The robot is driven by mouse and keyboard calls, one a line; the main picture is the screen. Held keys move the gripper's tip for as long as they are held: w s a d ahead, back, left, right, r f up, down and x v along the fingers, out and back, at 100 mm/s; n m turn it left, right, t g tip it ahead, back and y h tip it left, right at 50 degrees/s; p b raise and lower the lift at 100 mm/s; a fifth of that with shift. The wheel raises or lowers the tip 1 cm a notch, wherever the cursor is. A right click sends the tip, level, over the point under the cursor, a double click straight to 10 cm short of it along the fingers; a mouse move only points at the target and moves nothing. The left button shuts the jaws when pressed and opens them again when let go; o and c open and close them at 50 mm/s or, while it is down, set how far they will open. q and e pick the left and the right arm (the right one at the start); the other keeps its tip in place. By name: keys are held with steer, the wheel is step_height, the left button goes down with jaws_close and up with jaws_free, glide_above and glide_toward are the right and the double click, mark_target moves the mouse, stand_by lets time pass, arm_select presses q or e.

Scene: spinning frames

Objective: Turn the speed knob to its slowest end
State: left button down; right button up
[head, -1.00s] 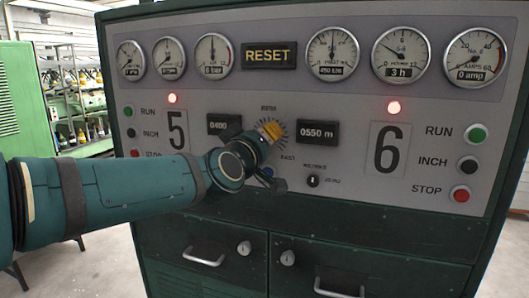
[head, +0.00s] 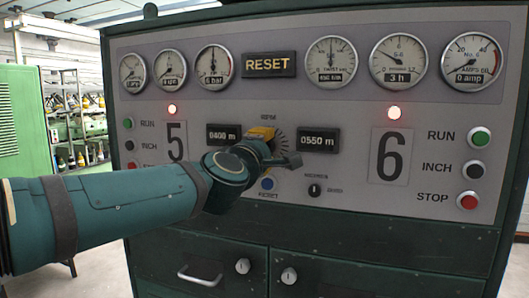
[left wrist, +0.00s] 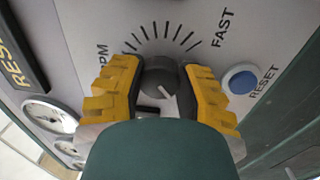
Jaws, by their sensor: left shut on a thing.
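The speed knob (left wrist: 158,76) is a dark round knob on the grey panel, inside an arc of black tick marks. The word FAST stands at the arc's right end in the left wrist view. The knob's white pointer line aims toward the lower right there. My left gripper (left wrist: 160,88) has its yellow fingers on both sides of the knob, shut on it. My right gripper is out of view.
A blue RESET button (left wrist: 240,79) sits close beside the right finger; it also shows in the head view (head: 268,184). A small black selector (head: 315,190) is lower right. Counter displays (head: 318,140) flank the knob. Gauges (head: 331,64) line the top. Drawers are below.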

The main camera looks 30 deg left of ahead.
arm_select(q)
steer(key=shift+n, duration=0.3)
steer(key=c, duration=0.5)
jaws_free()
steer(key=shift+w+d, duration=0.1)
steer(key=v, duration=1.2)
